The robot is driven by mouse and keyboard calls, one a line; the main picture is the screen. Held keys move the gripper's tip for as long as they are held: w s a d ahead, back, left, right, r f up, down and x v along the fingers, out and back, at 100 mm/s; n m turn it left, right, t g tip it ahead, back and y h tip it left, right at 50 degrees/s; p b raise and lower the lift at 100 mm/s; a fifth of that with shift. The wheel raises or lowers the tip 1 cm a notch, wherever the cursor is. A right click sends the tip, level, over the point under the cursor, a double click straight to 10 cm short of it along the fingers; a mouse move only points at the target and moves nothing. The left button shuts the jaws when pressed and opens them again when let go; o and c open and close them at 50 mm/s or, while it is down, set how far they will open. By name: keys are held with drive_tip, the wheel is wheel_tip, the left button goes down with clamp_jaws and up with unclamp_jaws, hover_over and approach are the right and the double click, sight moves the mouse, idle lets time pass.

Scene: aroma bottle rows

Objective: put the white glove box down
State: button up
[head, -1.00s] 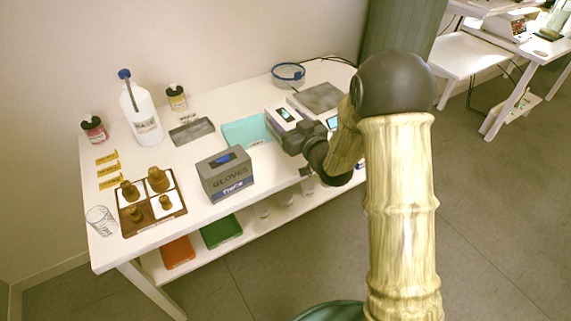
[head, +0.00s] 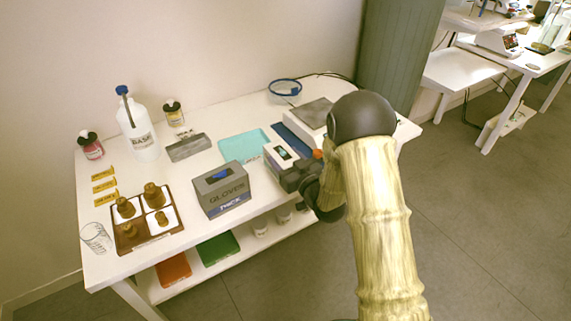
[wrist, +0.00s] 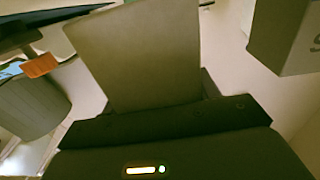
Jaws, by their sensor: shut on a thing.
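The white glove box (head: 273,162) has a dark opening with blue on top. It is at the front of the white table (head: 130,262), just right of the grey glove box (head: 222,190). My gripper (head: 287,170) is shut on it from the right front side. I cannot tell whether its base touches the table. In the wrist view the held box is a large pale panel (wrist: 145,55) rising from between my jaws (wrist: 155,105). The grey box also shows there, at the upper right (wrist: 285,35).
A teal mat (head: 243,147) and a blue mat (head: 290,138) lie behind. A grey-topped device (head: 313,111) stands at the back right. A wooden tray (head: 128,247) with brown bottles, a beaker (head: 96,238) and a large white bottle (head: 140,138) are at the left.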

drive_tip(key=shift+f, duration=0.9)
drive_tip(key=shift+f, duration=0.15)
drive_tip(key=o, duration=1.5)
drive_tip(key=b+v, duration=0.1)
drive_tip(key=v, duration=1.1)
drive_tip(key=shift+w, duration=0.1)
